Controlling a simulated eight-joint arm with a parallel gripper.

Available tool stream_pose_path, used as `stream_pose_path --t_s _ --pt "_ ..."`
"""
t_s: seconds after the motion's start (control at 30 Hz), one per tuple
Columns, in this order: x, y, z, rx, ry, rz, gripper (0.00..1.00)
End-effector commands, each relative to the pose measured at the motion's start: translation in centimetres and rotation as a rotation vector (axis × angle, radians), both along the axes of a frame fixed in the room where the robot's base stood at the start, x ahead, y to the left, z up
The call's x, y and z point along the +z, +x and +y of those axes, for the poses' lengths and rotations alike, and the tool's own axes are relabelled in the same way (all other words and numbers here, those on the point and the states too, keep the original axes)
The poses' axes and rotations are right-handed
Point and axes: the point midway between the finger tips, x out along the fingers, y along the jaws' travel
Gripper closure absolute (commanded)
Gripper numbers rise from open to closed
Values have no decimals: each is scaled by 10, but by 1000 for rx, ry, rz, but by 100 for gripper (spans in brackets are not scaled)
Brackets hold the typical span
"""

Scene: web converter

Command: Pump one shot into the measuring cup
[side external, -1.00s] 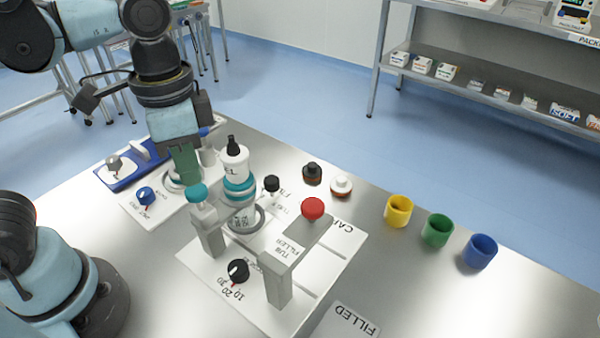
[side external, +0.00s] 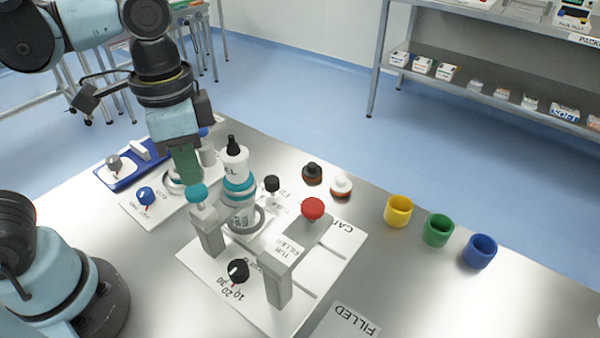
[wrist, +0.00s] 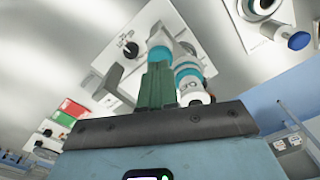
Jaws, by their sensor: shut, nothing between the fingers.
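My gripper (side external: 188,178) is shut and empty, its green fingers pointing down close to the teal knob (side external: 197,192) on a grey post. In the wrist view the fingers (wrist: 157,68) overlap the lower part of the teal knob (wrist: 160,52); I cannot tell whether they touch. A white bottle (side external: 236,165) with a black nozzle and teal bands stands upright just right of the fingers, by a grey ring. A white cylinder (side external: 208,156) is partly hidden behind the fingers. I cannot tell which item is the measuring cup.
A red knob (side external: 313,208) tops another post on the white plate, with a black dial (side external: 238,271) in front. A blue dial (side external: 145,196) is on the left plate. Yellow (side external: 398,210), green (side external: 438,229) and blue (side external: 480,251) cups stand right, with bare table around them.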

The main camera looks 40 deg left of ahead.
Motion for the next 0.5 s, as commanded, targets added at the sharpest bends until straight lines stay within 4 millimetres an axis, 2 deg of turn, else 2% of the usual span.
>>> stream_pose_path --t_s 0.5 --pt "-4 0 0 0 0 0 100"
